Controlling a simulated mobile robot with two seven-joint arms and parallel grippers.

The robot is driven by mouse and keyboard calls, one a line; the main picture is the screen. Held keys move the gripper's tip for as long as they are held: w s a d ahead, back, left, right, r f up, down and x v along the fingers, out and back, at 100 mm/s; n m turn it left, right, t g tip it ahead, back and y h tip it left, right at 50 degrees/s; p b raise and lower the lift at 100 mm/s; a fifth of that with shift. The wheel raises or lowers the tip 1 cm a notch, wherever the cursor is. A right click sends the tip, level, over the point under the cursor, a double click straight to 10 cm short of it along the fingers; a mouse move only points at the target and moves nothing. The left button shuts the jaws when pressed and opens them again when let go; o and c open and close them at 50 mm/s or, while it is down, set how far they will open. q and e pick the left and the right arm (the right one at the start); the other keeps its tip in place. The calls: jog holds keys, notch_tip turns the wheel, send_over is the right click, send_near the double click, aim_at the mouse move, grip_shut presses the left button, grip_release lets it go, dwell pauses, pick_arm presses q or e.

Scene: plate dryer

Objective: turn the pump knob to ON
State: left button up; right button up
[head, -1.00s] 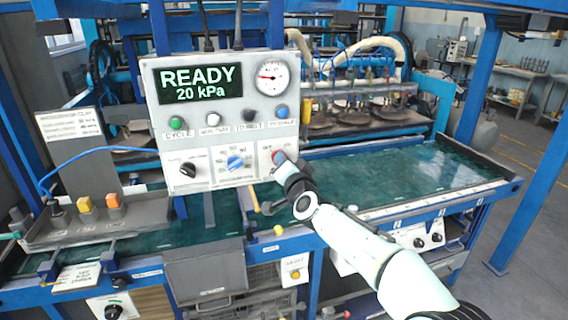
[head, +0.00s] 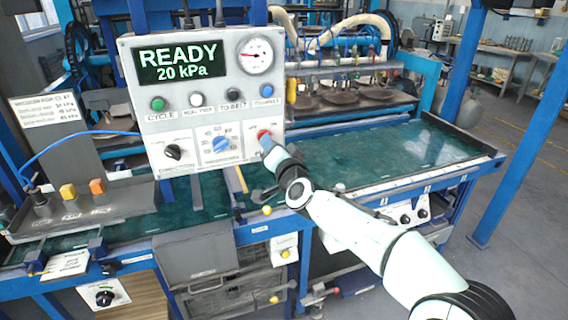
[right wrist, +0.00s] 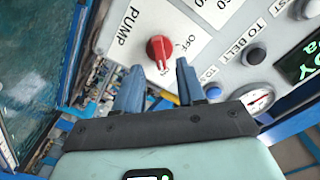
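The pump knob is red with a pale line across it and sits at the lower right of the white control panel; it shows in the head view (head: 264,135) and in the right wrist view (right wrist: 160,49). Contact cannot be told. In the head view my right gripper (head: 268,145) partly covers the knob's label. My left gripper is not in view.
The panel (head: 125,55) also carries a READY 20 kPa display (head: 178,62), a gauge (head: 256,55), several buttons, a black knob (head: 173,152) and a blue knob (head: 221,145). A green belt (head: 400,150) runs behind and below it.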

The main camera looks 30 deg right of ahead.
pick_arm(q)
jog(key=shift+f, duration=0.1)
pick_arm(e)
jog(key=v, duration=1)
jog(key=shift+s, duration=0.25)
